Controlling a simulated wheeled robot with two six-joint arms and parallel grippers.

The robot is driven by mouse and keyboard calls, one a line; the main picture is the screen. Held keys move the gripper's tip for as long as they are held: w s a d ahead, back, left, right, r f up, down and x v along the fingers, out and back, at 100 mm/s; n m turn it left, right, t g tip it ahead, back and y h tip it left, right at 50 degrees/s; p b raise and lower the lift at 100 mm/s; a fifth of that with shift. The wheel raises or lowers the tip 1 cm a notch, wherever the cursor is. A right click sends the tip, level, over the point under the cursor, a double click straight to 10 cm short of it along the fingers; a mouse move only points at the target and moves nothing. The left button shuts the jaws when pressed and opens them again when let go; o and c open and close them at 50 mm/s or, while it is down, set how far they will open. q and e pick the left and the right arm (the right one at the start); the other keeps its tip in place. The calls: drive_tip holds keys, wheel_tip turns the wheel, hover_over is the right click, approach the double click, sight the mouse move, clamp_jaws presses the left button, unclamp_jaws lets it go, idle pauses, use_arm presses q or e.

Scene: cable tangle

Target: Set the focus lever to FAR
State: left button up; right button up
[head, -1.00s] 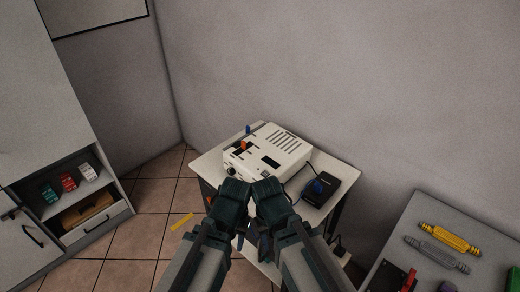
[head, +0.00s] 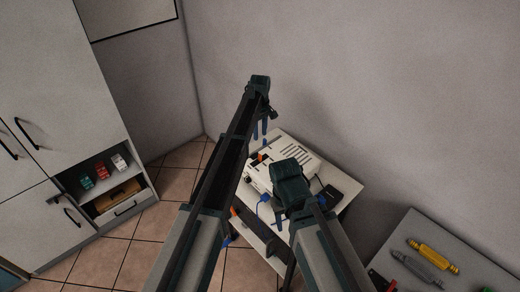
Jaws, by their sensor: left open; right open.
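The white projector-like device (head: 300,158) sits on a small white table. An orange lever (head: 261,157) shows at its left end; I cannot read any FAR marking or tell whether this is the focus lever. The blue lever seen earlier is not distinguishable now near my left gripper's blue fingers. My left gripper (head: 260,131) is open and empty, its fingers pointing down above the device's left end, close to the orange lever in the picture. My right gripper (head: 271,210) is open and lower, in front of the device, hiding part of its front.
The small table's top (head: 349,202) has a black box (head: 330,194) right of the device. A cabinet (head: 75,110) stands left. The wall is close behind.

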sight(260, 155)
use_arm(q)
drive_tip(key=shift+w+f, duration=0.1)
drive_tip(key=shift+f, duration=0.05)
wheel_tip(260, 155, down, 14)
drive_tip(key=b, duration=1.4)
drive_tip(key=shift+r, duration=0.2)
drive_tip(key=shift+r, duration=0.1)
clamp_jaws()
idle(0.6)
